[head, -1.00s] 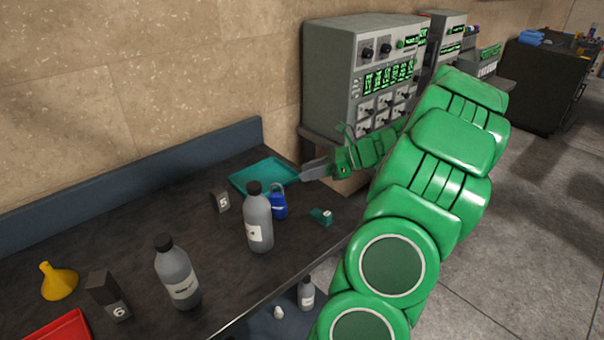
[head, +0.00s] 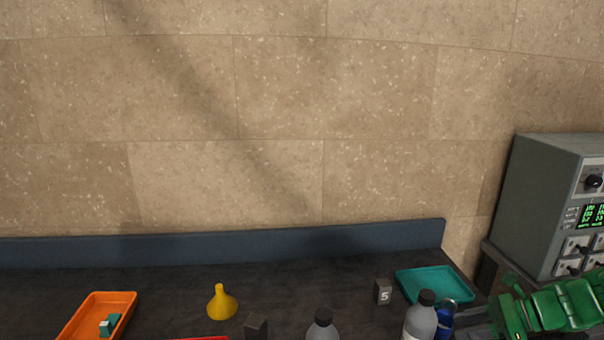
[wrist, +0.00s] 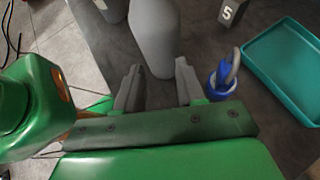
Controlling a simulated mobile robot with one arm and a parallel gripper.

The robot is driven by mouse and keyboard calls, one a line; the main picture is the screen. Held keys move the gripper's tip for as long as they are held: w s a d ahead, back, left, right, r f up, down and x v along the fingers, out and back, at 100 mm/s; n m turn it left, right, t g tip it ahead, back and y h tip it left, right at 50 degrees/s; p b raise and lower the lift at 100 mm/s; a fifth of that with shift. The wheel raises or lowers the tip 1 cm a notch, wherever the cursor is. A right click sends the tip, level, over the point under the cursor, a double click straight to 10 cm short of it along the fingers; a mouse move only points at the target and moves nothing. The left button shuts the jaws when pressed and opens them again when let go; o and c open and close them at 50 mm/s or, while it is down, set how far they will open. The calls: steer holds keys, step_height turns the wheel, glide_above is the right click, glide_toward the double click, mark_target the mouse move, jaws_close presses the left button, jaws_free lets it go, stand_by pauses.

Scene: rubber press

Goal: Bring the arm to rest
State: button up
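My green arm (head: 560,308) shows at the lower right of the head view, over the right end of the dark bench. My gripper (wrist: 158,86) shows in the wrist view with its two grey fingers spread apart. Nothing is visibly held between them. A grey bottle (wrist: 154,35) stands beyond the fingertips; I cannot tell the exact gap. A blue padlock (wrist: 222,80) lies just to the right of the right finger. In the head view the fingers are hard to make out.
A teal tray (head: 432,284) and number 5 marker (head: 383,291) are near my arm. Bottles (head: 421,318) (head: 322,327), a yellow funnel (head: 222,303) and an orange tray (head: 98,315) stand along the bench. A grey instrument cabinet (head: 545,200) is at right.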

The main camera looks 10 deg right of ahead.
steer(key=s+a+r+n+g+h, duration=0.2)
steer(key=s+a+n+g, duration=0.3)
steer(key=a, duration=0.5)
steer(key=s+a+r+n+g+h, duration=0.2)
steer(key=s+a+n, duration=0.2)
steer(key=a+n, duration=0.55)
steer(key=s+a+r+n+h, duration=0.1)
steer(key=s+a+n+h, duration=0.2)
steer(key=s, duration=0.3)
steer(key=s+a+r+n+h, duration=0.1)
steer(key=s+a+n+h, duration=0.2)
steer(key=s, duration=0.4)
steer(key=shift+a+r+n, duration=0.4)
steer(key=shift+a+n, duration=0.25)
steer(key=shift+n, duration=0.7)
